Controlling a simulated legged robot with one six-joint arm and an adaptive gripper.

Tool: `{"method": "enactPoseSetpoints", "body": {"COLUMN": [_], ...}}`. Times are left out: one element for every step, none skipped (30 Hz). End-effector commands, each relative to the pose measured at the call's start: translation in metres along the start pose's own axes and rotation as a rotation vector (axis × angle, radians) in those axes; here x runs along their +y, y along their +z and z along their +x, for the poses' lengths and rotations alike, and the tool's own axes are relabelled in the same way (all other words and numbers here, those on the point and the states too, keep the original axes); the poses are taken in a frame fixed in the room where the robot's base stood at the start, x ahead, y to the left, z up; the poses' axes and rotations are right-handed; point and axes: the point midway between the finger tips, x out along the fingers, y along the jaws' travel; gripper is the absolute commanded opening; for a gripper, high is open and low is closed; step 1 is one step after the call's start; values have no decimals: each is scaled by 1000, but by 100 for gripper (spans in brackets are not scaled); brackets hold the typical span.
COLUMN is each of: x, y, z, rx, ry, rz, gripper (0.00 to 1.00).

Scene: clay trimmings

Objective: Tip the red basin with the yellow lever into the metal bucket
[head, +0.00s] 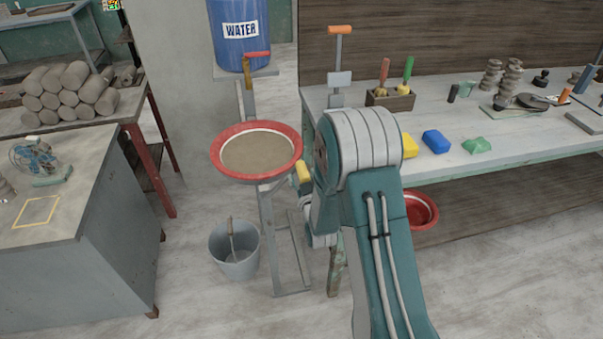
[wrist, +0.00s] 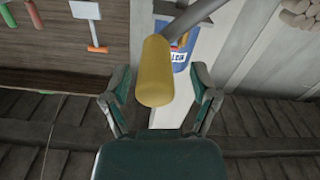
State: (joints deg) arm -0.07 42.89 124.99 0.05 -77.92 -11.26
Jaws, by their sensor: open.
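The red basin (head: 218,158) sits level on a grey metal stand in the head view, filled with greyish-brown material. Its yellow lever (head: 303,172) shows at the basin's right, partly hidden by my arm. The metal bucket (head: 246,268) stands on the floor below and left of the stand, with a handled tool in it. In the wrist view the lever's yellow grip (wrist: 155,75) lies between the fingers of my gripper (wrist: 160,88). My gripper is open, with a gap on each side of the grip. In the head view my arm hides most of my gripper.
A blue water barrel (head: 240,38) stands behind the basin. A workbench (head: 462,106) with tools and coloured blocks is at the right, with another red bowl (head: 421,210) below it. A grey cabinet (head: 95,240) stands at the left. Floor around the bucket is clear.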

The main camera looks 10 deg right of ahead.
Motion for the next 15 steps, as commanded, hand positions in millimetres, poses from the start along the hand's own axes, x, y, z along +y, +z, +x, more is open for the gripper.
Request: {"method": "enactPoseSetpoints", "body": {"x": [0,0,0,1,1,1,1,1,1,1,0,0,0,0,0], "y": [0,0,0,0,0,0,0,0,0,0,0,0,0,0,0], "z": [6,8,10,12,13,14,14,14,14,14,14,14,14,14,14], "rx": [1,0,-1,0,0,0,0,0,0,0,0,0,0,0,0], "ry": [0,0,0,0,1,1,1,1,1,1,0,0,0,0,0], "rz": [0,0,0,1,1,1,1,1,1,0,0,0,0,0,0], "gripper": [76,76,76,76,76,76,76,76,76,76,76,76,72,59,41]}}
